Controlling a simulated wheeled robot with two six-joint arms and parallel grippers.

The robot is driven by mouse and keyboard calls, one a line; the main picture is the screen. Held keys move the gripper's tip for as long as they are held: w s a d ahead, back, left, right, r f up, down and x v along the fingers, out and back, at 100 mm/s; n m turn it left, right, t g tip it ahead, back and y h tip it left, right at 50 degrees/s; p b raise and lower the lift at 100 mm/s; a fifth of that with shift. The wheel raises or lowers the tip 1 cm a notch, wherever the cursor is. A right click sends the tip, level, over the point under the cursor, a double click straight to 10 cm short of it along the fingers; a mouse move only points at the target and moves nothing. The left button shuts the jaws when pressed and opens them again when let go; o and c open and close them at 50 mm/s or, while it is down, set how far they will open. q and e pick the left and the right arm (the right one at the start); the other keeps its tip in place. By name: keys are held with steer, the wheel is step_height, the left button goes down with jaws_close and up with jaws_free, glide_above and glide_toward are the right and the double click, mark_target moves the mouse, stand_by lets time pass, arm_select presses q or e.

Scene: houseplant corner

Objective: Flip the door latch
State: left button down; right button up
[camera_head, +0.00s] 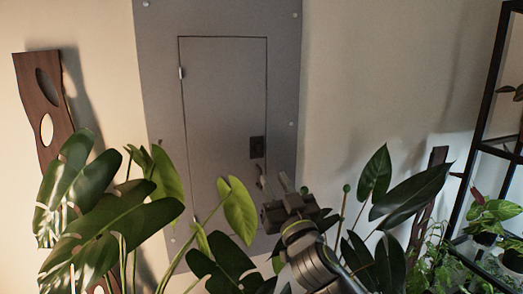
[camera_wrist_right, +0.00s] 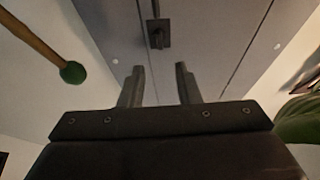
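A grey metal panel (camera_head: 285,90) on the wall holds a closed rectangular door (camera_head: 220,90). The small dark latch (camera_head: 257,147) sits near the door's right edge. In the right wrist view the latch (camera_wrist_right: 158,34) shows beyond the fingertips, slightly left of the middle of the gap. My right gripper (camera_head: 273,184) is below and slightly right of the latch, apart from it. In the right wrist view its two fingers (camera_wrist_right: 160,78) are apart with nothing between them. My left gripper is not in view.
Large-leaved plants (camera_head: 110,215) stand in front of the panel at the lower left. Dark leaves (camera_head: 375,175) rise right of my right arm. A black shelf (camera_head: 484,150) with potted plants stands at right. A green-tipped stake (camera_wrist_right: 72,72) is close left in the wrist view.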

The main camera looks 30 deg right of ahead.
mark_target(259, 150)
steer(key=p+x, duration=0.3)
steer(key=x, duration=0.7)
